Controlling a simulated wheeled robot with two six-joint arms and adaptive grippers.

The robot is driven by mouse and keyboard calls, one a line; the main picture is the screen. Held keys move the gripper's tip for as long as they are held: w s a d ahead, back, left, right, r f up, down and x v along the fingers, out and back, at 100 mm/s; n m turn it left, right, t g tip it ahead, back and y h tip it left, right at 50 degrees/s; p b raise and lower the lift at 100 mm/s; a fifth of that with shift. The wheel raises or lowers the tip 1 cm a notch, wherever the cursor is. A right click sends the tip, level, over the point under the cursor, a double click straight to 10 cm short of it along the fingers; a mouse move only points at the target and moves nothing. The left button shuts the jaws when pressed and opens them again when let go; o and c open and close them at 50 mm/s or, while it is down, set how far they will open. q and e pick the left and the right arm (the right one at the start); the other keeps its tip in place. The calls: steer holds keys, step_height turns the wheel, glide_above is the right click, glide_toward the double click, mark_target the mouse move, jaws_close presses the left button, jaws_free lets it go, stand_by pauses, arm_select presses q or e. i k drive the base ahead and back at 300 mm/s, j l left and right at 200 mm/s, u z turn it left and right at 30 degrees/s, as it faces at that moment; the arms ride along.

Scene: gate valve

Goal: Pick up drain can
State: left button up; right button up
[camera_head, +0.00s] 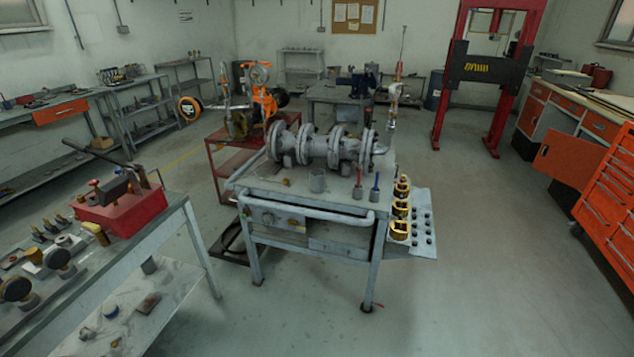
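Another small grey cup-like thing (148,265) is on the lower shelf of the left bench. Neither of my grippers is in view.
A handrail (300,220) runs along the cart's front. Red and blue handled tools (358,186) stand right of the can. Yellow-topped parts (400,210) sit on the cart's right side rack.

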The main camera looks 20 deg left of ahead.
mark_target(316, 174)
steer(key=i+j+z, duration=0.15)
steer(key=j, duration=0.3)
steer(key=i+j+z, duration=0.15)
steer(key=j, duration=0.3)
steer(key=i+j+z, duration=0.15)
steer(key=j, duration=0.35)
steer(key=i+j+z, duration=0.15)
steer(key=j, duration=0.35)
steer(key=i+j+z, duration=0.15)
steer(key=j, duration=0.35)
